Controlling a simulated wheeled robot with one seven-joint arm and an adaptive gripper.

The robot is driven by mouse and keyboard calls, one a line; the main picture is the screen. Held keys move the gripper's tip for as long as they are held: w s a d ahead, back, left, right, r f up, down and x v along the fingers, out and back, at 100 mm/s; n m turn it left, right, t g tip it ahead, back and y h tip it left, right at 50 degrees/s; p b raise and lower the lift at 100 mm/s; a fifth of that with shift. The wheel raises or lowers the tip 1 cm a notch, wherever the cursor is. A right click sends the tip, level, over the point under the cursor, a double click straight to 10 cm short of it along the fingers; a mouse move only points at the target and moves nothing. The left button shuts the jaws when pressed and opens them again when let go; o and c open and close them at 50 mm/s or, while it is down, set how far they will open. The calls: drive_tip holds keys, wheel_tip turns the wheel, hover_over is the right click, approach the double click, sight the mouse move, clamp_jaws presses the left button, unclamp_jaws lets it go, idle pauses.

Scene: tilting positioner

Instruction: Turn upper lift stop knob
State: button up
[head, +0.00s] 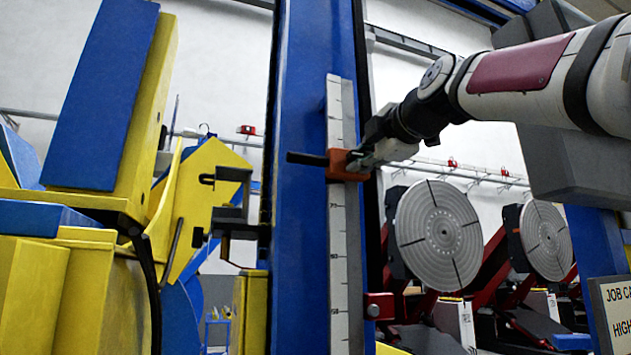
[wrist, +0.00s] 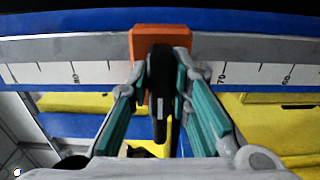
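The upper lift stop is an orange block (head: 338,163) on the scale strip of the blue column, with a dark bar sticking out to its left. In the wrist view the orange block (wrist: 145,36) sits across the scale. Its black knob (wrist: 160,75) points toward the wrist camera, with a slim dark part hanging down. My gripper (head: 362,160) reaches in from the right at the block. In the wrist view its two teal-padded fingers stand on either side of the knob, their tips against its sides. The exact contact faces are partly hidden.
The blue column (head: 300,250) carries a graduated scale strip (head: 340,250). A red block (head: 380,305) is lower on the column's right. Yellow and blue machine parts (head: 120,110) stand left. Grey round plates (head: 438,235) on red frames stand behind at right. A sign (head: 612,305) is at lower right.

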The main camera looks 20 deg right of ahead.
clamp_jaws()
drive_tip(key=m, duration=0.5)
drive_tip(key=shift+m, duration=0.3)
drive_tip(key=m, duration=0.6)
drive_tip(key=m+p, duration=0.1)
drive_tip(key=m, duration=0.5)
drive_tip(key=shift+m, duration=0.3)
drive_tip(key=m+p, duration=0.1)
drive_tip(key=m, duration=0.4)
drive_tip(key=shift+m, duration=0.3)
drive_tip(key=o, duration=0.8)
unclamp_jaws()
drive_tip(key=shift+c, duration=0.2)
